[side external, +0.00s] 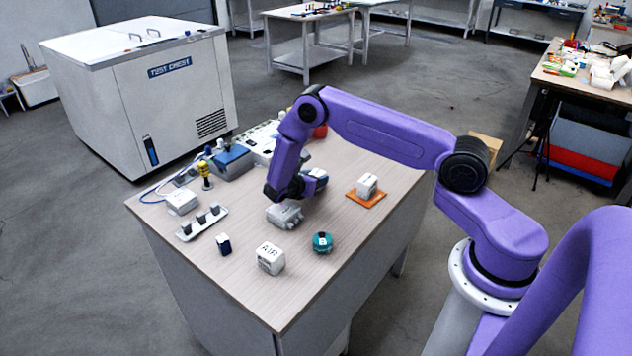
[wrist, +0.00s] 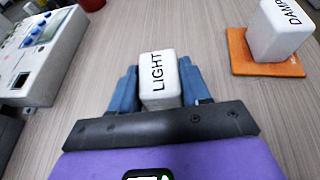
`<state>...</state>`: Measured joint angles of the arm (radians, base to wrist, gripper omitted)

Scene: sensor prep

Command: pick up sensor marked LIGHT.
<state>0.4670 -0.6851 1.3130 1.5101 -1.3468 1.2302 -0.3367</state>
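The sensor marked LIGHT is a white rounded block (wrist: 160,82) in the middle of the wrist view, its black lettering facing the camera. My gripper (wrist: 160,88) has one blue finger against each side of it, with no gap showing, so it looks shut on the sensor. In the side view my gripper (side external: 315,180) is partly hidden behind my purple wrist, at the middle of the table. I cannot tell whether the sensor touches the table.
A white sensor marked DAMP (wrist: 280,28) stands on an orange pad (wrist: 240,62) to the right. A sensor marked AIR (side external: 270,258), a teal round item (side external: 322,242) and a grey block (side external: 285,214) sit nearer. An instrument box (wrist: 38,55) is left.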

